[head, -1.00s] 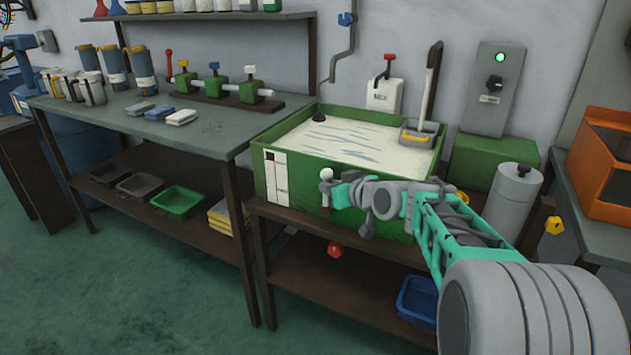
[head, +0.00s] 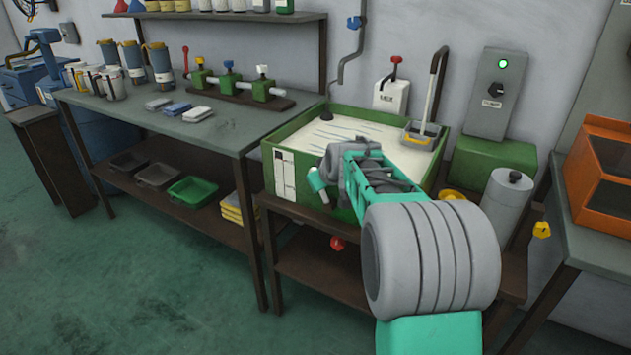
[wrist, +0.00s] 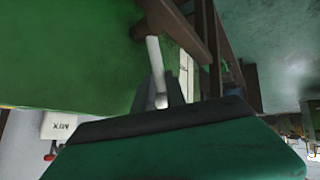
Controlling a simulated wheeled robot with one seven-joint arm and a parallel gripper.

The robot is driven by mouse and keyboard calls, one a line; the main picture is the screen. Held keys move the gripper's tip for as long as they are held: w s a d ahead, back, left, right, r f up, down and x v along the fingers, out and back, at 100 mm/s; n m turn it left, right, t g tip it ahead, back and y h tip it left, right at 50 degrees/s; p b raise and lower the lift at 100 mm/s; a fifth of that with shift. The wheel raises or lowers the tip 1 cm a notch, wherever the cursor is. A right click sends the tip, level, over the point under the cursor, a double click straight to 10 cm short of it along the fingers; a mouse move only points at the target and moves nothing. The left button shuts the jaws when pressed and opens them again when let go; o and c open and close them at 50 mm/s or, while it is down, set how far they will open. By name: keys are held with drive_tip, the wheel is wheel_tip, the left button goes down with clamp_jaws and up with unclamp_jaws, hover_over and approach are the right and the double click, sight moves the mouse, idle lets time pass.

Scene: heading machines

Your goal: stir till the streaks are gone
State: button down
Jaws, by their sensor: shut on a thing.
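The green tank (head: 268,165) holds a pale liquid (head: 400,150) with several thin blue-grey streaks (head: 345,131) on its visible surface. My arm hides the tank's front right part. My gripper (head: 322,180) is at the tank's front, below its rim. It is shut on a pale, rod-like handle (head: 318,196), which sits tilted. In the wrist view the handle (wrist: 154,62) runs into my gripper (wrist: 160,98). I cannot tell whether the handle is fixed to the tank.
A grey scoop (head: 421,134) with a long handle stands at the tank's right rim. A white box with a red lever (head: 391,96) is on the wall behind. A grey canister (head: 507,198) stands to the right. A workbench (head: 225,128) with green valves (head: 231,83) is at left.

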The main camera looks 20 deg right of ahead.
drive_tip(key=c, duration=1.6)
unclamp_jaws()
drive_tip(key=shift+f, duration=0.1)
drive_tip(key=shift+c, duration=0.2)
drive_tip(key=shift+s+r, duration=0.25)
drive_tip(key=shift+r, duration=0.15)
drive_tip(key=v, duration=0.6)
drive_tip(key=shift+s+r+p, duration=0.25)
drive_tip(key=shift+s+p, duration=0.05)
drive_tip(key=shift+s, duration=0.1)
